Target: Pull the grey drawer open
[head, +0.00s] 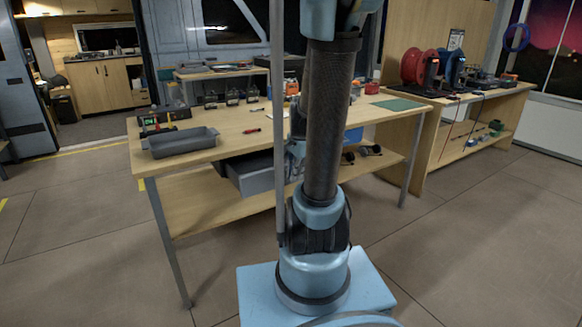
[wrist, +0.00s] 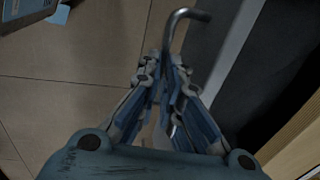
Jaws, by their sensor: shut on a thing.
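The grey drawer (head: 255,178) hangs under the top of the wooden workbench and stands partly out past its front edge. Its right part is hidden behind my arm in the head view. In the wrist view, its grey front (wrist: 208,48) and dark inside lie to the right. A bent metal bar handle (wrist: 183,16) runs down between my fingers. My gripper (wrist: 165,75) is shut on this handle. In the head view, my gripper (head: 297,150) is mostly hidden behind my arm at the drawer's front.
A second bench (head: 480,97) with spools stands right. Floor in front is clear.

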